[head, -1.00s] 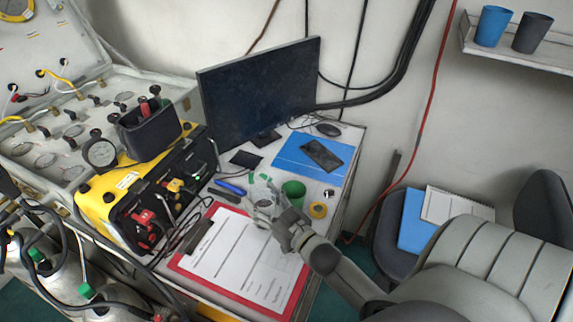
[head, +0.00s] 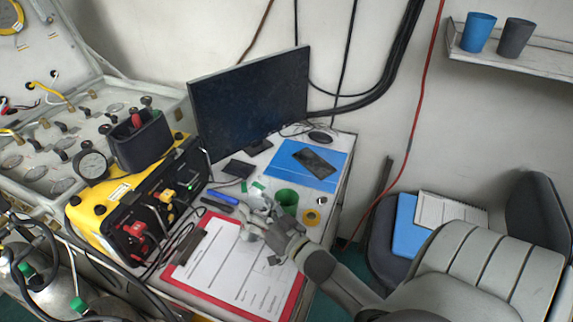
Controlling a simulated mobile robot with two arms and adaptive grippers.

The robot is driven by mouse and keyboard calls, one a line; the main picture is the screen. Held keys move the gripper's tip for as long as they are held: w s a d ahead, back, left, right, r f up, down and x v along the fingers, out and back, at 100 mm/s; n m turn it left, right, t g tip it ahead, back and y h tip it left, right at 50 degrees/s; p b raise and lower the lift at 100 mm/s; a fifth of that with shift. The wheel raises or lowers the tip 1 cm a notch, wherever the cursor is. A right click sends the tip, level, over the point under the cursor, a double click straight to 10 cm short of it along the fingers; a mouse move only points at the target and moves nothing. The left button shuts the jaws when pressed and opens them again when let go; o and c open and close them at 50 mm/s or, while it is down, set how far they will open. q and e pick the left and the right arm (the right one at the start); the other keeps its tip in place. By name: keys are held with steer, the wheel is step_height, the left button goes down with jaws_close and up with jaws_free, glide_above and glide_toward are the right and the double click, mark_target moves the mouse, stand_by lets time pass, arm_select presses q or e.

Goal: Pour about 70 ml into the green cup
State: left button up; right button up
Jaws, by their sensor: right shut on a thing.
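The green cup (head: 286,200) stands upright on the desk, just behind and to the right of my right gripper. My right gripper (head: 254,217) is low over the desk, by the top of the clipboard. It is shut on a small, pale, seemingly see-through container (head: 256,199) with green bits near it. The fingers partly hide this container, and its tilt and any liquid in it cannot be made out. The inside of the cup is too small to read. My left gripper is not in view.
A roll of yellow tape (head: 311,217) lies right of the cup. A red clipboard (head: 202,292) lies in front. A blue folder (head: 327,180) with a phone (head: 312,161), a monitor (head: 250,100) and a yellow air panel (head: 88,222) surround the area. Blue (head: 478,32) and grey (head: 514,38) cups stand on a shelf.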

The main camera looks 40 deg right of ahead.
steer(key=m+b, duration=0.1)
steer(key=m, duration=0.1)
steer(key=m+b, duration=0.1)
steer(key=shift+d+f+m, duration=0.1)
steer(key=shift+f+m, duration=0.2)
steer(key=shift+m, duration=0.1)
steer(key=m+b, duration=0.1)
steer(key=a+f+m+b, duration=0.1)
steer(key=m, duration=0.1)
steer(key=a+f+m+b, duration=0.1)
steer(key=shift+s+m+b, duration=0.1)
steer(key=shift+m+b, duration=0.2)
steer(key=shift+m, duration=0.1)
steer(key=shift+r+m, duration=0.15)
steer(key=shift+m, duration=0.25)
steer(key=shift+a+m, duration=0.15)
steer(key=shift+m, duration=0.15)
steer(key=shift+r+m+p, duration=0.5)
steer(key=shift+r+p, duration=0.25)
steer(key=shift+p, duration=0.05)
steer(key=shift+d+r+m+p, duration=0.45)
steer(key=shift+m+p, duration=0.15)
steer(key=shift+p, duration=0.15)
steer(key=shift+a, duration=0.1)
steer(key=shift+r+m+p, duration=0.15)
steer(key=shift+m+p, duration=0.15)
steer(key=shift+p, duration=0.1)
